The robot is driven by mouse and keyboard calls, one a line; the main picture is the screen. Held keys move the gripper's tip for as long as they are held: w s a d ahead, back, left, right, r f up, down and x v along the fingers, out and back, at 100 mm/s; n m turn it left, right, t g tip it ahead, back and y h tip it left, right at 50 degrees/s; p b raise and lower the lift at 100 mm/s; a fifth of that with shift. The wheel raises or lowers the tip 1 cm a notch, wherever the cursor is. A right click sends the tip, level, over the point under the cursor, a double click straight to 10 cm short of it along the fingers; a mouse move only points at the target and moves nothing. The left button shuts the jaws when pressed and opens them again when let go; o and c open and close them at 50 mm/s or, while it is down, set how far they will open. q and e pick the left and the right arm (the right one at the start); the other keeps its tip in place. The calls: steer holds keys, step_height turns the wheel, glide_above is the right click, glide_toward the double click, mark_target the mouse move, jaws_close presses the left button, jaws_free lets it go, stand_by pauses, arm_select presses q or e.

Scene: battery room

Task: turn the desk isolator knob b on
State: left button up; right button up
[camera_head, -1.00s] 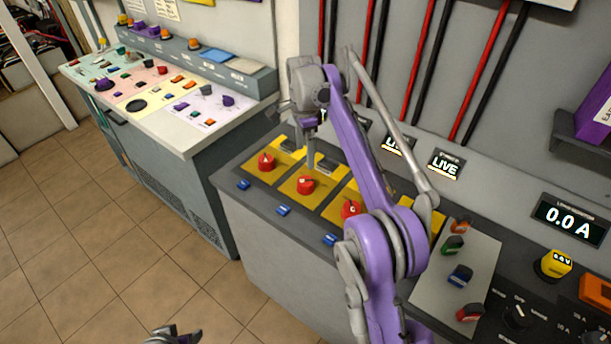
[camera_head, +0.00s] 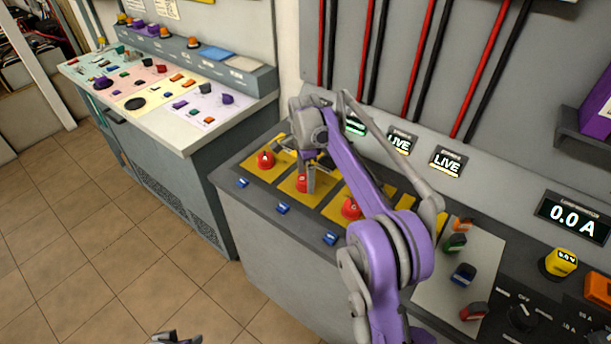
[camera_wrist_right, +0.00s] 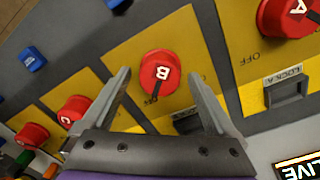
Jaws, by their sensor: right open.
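Knob B (camera_wrist_right: 161,73) is a round red knob with a white B on a yellow plate; it also shows in the head view (camera_head: 301,184), partly hidden by the gripper. A dark mark at its edge lies by the OFF label (camera_wrist_right: 151,101). My right gripper (camera_wrist_right: 160,76) is open, with one finger on each side of knob B in the wrist view. In the head view my right gripper (camera_head: 309,178) is low over the B plate. I cannot tell if the fingers touch the knob. A small part of my left gripper (camera_head: 176,338) shows at the bottom edge.
Red knob A (camera_head: 265,159) and knob C (camera_head: 351,208) flank B on their own yellow plates. A LOCK A slot block (camera_wrist_right: 287,91) lies near A. Blue tags (camera_head: 283,208) line the front edge. LIVE displays (camera_head: 447,163) stand behind. Floor at left is clear.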

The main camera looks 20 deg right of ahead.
steer(key=shift+c, duration=0.3)
steer(key=c, duration=1.3)
steer(key=shift+n, duration=0.4)
steer(key=n+p, duration=0.1)
steer(key=n, duration=0.6)
steer(key=shift+p, duration=0.4)
steer(key=n, duration=1)
steer(key=shift+p, duration=0.35)
